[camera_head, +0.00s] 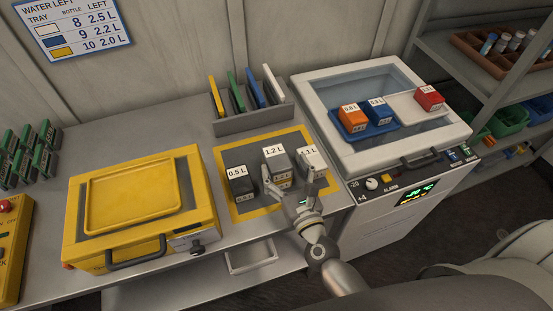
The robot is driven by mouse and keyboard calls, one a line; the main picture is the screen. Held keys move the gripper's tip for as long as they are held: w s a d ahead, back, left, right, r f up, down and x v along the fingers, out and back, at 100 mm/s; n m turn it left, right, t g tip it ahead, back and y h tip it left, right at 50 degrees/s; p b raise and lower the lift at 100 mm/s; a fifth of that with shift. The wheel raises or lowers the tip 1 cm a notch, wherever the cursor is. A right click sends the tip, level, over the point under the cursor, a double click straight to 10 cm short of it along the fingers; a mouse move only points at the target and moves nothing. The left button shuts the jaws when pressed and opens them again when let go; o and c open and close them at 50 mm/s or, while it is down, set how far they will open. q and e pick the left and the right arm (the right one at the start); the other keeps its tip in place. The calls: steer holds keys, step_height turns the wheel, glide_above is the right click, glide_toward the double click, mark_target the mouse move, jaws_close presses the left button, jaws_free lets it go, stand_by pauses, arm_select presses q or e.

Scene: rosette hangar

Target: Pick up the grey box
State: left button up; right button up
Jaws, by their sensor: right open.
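The grey box (275,158), labelled 1.2 L, stands upright on a grey mat with a yellow border (239,209). A dark box (239,184) labelled 0.5 L stands to its left, and a white box (316,156) labelled 1.1 L to its right. My right gripper (289,180) is open at the near side of the grey box. One finger overlaps the grey box's left side, and the other overlaps the white box's front. I cannot tell whether either finger touches a box. The gripper hides the lower front of the grey box. My left gripper is out of view.
A yellow case (140,200) sits left on the bench. A rack (252,117) of coloured cards stands behind the mat. At right is a cooler (352,171) with a blue tray (341,133) holding orange and blue boxes; a red box (429,98) is beside it. Shelves stand far right.

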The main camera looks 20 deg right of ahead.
mark_target(277, 158)
steer(key=w, duration=0.2)
steer(key=w+p, duration=0.1)
steer(key=w, duration=0.1)
steer(key=shift+a+p, duration=0.3)
steer(key=shift+a, duration=0.1)
steer(key=shift+w+f, duration=0.1)
steer(key=shift+w, duration=0.3)
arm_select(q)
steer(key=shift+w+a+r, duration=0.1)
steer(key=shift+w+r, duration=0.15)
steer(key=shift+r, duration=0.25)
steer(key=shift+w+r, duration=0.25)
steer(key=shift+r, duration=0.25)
arm_select(e)
steer(key=c, duration=1.2)
